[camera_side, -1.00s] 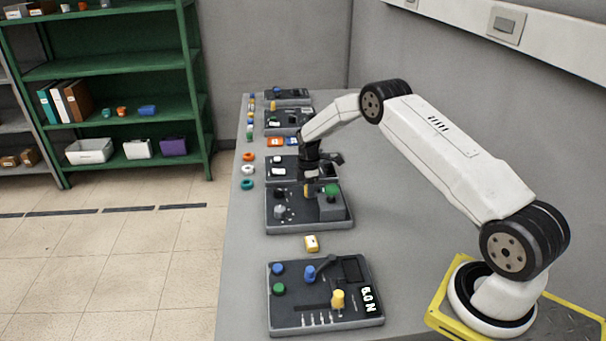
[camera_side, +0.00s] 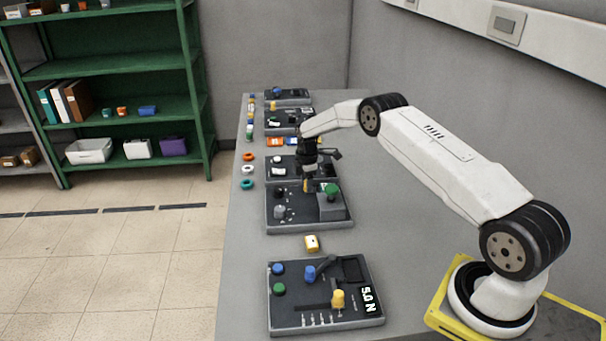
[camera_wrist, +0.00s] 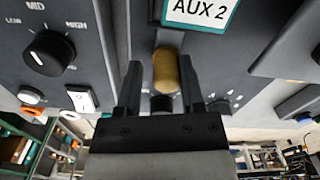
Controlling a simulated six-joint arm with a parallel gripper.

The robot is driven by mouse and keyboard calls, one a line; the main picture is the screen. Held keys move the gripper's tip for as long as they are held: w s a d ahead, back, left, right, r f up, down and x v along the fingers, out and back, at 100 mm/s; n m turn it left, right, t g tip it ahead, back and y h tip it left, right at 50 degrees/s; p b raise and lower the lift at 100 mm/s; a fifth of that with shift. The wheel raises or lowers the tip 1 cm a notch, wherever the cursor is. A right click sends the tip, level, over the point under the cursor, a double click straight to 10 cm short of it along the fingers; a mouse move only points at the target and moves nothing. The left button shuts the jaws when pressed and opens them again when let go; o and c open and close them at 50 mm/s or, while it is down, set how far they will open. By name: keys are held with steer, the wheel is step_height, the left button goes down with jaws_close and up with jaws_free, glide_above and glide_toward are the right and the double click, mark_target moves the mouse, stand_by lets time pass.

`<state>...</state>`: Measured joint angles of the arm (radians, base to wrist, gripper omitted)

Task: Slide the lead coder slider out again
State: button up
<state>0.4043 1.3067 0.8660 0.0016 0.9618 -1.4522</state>
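A yellow-orange cylindrical knob (camera_wrist: 165,70) stands between my gripper's fingers (camera_wrist: 161,88) in the wrist view. It sits closer to the right finger, with a gap on its left. Whether it touches the right finger I cannot tell. My gripper is open around it. In the side view, my gripper (camera_side: 308,172) hangs over the far part of a dark control panel (camera_side: 287,228), where the yellow knob (camera_side: 306,186) shows just below it. No label in view names the lead coder slider, so I cannot confirm that this knob is it.
A black dial (camera_wrist: 48,53) marked LOW, MID and HIGH and an AUX 2 label (camera_wrist: 199,12) are nearby. A green knob (camera_side: 331,189) stands on a raised box to the right. A nearer panel (camera_side: 292,318) has several knobs.

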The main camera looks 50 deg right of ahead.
steer(key=shift+r, duration=0.1)
steer(key=shift+r, duration=3.8)
steer(key=shift+a+r, duration=0.1)
steer(key=shift+a+r, duration=0.15)
steer(key=shift+a, duration=0.1)
steer(key=s+a+r+m+t, duration=0.1)
steer(key=s+a+r+m, duration=0.3)
steer(key=a, duration=0.3)
steer(key=s+a+r+m, duration=0.2)
steer(key=s+a+r, duration=0.2)
steer(key=s+a, duration=0.25)
steer(key=s+a+m, duration=0.3)
steer(key=s+a, duration=0.2)
steer(key=s, duration=0.4)
steer(key=s+a+m+t, duration=0.1)
steer(key=s+a+m, duration=0.2)
steer(key=s+a, duration=0.2)
steer(key=shift+s+r+t, duration=0.15)
steer(key=shift+s+t, duration=0.15)
steer(key=shift+s, duration=1.6)
